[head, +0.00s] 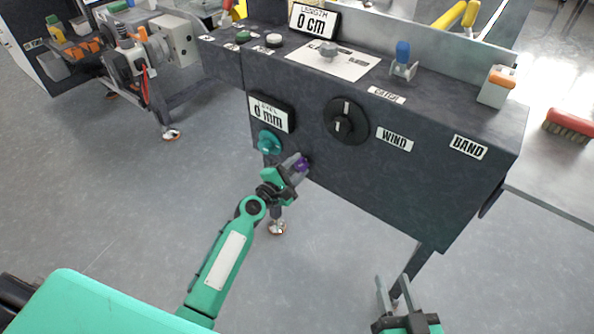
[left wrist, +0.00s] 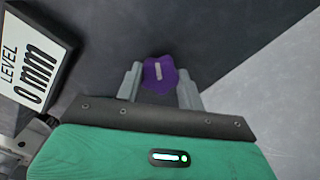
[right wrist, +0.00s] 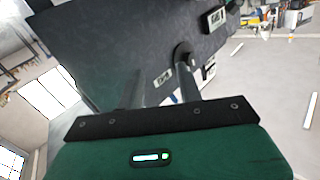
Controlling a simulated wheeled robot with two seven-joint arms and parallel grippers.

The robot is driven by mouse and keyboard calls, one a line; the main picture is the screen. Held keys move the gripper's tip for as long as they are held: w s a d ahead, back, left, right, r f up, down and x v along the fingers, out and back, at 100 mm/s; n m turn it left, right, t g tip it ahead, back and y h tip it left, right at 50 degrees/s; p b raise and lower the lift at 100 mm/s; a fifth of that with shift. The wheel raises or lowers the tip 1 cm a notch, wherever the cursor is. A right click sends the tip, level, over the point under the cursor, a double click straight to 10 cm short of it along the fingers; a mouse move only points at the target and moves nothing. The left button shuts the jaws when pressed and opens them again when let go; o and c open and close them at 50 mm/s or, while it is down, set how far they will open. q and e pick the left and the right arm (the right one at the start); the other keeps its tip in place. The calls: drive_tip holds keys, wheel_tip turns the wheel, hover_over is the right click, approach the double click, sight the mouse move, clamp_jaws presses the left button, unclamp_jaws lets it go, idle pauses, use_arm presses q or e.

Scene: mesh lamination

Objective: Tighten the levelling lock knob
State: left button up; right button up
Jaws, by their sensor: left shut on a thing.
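The purple knob (head: 301,164) sits low on the front face of the dark machine box (head: 420,190), below the "LEVEL 0 mm" display (head: 270,113) and the teal knob (head: 268,142). My left gripper (head: 297,168) is at the purple knob, its fingers shut on it from both sides. In the left wrist view the purple knob (left wrist: 160,72) shows between the fingertips, with a pale bar mark on its face. My right gripper (head: 395,293) is low in front of the box, with its fingers apart and nothing between them; it also shows in the right wrist view (right wrist: 160,75).
A black dial (head: 347,121) is on the front face, right of the display. Green and white buttons, a blue-topped part (head: 402,60) and a "LENGTH 0 cm" display (head: 314,20) are on top. A red brush (head: 570,124) lies at the right. Floor in front is clear.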

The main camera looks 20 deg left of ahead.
use_arm(q)
drive_tip(key=m, duration=0.3)
drive_tip(key=shift+f+b, duration=0.1)
drive_tip(key=shift+b, duration=0.25)
drive_tip(key=shift+m, duration=3.6)
use_arm(e)
drive_tip(key=shift+w+d+r+t, duration=0.15)
drive_tip(key=shift+r+t, duration=0.1)
drive_tip(key=shift+r, duration=0.2)
drive_tip(key=shift+w+d+r+t, duration=0.1)
drive_tip(key=shift+w+r+t, duration=0.15)
drive_tip(key=shift+r, duration=0.25)
drive_tip(key=shift+w+d+r+t, duration=0.1)
drive_tip(key=shift+r+t, duration=0.2)
drive_tip(key=shift+r, duration=0.15)
use_arm(q)
drive_tip(key=o, duration=1)
